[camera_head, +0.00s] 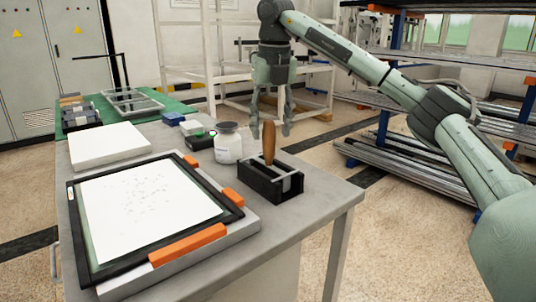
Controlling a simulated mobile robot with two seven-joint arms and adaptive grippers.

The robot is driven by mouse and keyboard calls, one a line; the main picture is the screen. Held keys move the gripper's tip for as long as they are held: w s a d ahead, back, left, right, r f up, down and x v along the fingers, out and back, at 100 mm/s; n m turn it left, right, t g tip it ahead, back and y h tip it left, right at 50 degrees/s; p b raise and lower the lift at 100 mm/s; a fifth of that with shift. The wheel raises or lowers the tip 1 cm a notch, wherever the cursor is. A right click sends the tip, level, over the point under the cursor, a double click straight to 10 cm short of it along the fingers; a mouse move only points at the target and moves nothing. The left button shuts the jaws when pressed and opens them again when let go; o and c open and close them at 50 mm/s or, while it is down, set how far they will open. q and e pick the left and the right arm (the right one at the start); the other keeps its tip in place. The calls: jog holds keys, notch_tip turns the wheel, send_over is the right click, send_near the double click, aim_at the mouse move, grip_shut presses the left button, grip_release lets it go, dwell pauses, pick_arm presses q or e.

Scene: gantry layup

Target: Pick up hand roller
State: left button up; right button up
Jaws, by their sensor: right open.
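The hand roller (268,143) has a brown wooden handle and stands upright in a black holder (257,183) near the right edge of the grey table. Its lower part is hidden in the holder. My right gripper (271,118) is open and points down, with its fingers above and around the level of the handle's top. I cannot tell whether the fingers are beyond the handle or level with it; nothing is held between them. My left gripper is not in view.
A white jar (228,145) stands just left of the holder, with small boxes (192,127) behind it. A black-framed board (160,243) with orange clamps fills the table's front left. A white block (108,146) lies behind it. Metal shelving (425,157) stands right of the table.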

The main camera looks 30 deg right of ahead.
aim_at(268, 164)
jog(key=f, duration=0.3)
jog(key=shift+w+f, duration=0.3)
jog(key=shift+w, duration=0.1)
jog(key=shift+r, duration=0.1)
grip_shut()
